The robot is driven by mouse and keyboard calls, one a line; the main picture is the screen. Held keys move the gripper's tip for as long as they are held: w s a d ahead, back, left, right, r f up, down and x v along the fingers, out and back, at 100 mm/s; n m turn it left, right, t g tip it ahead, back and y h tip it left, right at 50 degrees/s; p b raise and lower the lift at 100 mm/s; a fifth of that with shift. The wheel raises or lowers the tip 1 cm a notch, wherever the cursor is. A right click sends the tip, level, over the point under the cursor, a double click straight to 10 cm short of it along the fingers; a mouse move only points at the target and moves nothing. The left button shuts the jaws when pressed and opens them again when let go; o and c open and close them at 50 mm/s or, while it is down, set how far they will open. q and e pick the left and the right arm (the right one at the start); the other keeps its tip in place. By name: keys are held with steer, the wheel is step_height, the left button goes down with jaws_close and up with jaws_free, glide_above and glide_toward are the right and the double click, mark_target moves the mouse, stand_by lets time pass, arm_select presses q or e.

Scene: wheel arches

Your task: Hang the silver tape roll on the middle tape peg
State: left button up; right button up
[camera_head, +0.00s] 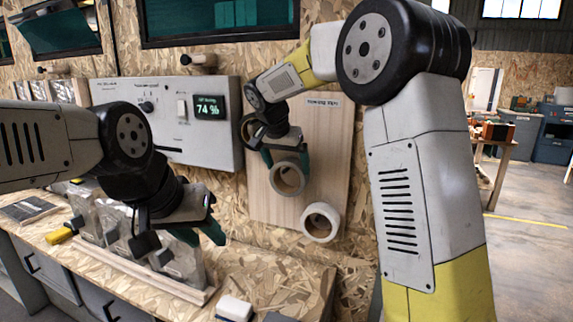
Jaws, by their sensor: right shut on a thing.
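The tape roll in my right gripper (285,158), the silver tape roll (289,192), is a pale greyish ring in front of the wooden tape board (335,150). The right gripper is shut on its upper rim, with the ring's hole facing me. The middle peg is hidden, so I cannot tell whether the roll is around it. A second pale roll (333,226) hangs lower right on the board. A dark ring (248,130) at the board's upper left is partly covered by my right wrist. My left gripper (201,236) is empty, its fingers apart, over the bench.
A grey panel with a screen (206,107) is on the wall left of the board. Clear bags (118,225) stand in a rack on the bench below my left gripper. A white block (234,307) lies at the bench front. Open floor is at right.

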steer(key=o, duration=1.1)
steer(key=v, duration=0.7)
steer(key=s+d+n+y, duration=0.1)
steer(key=s+d+y, duration=0.1)
steer(key=s+d, duration=0.55)
steer(key=s+d+f+n, duration=0.1)
steer(key=s+d+f, duration=0.1)
steer(key=s, duration=0.5)
steer(key=s+d+f+n+y, duration=0.1)
steer(key=s+d+f, duration=0.2)
steer(key=s, duration=0.4)
steer(key=s+d+f+n+y, duration=0.1)
steer(key=s+d+f+n, duration=0.1)
steer(key=s, duration=0.5)
steer(key=shift+s+d+f+t, duration=0.2)
steer(key=shift+d+f+t, duration=0.1)
steer(key=shift+f, duration=0.05)
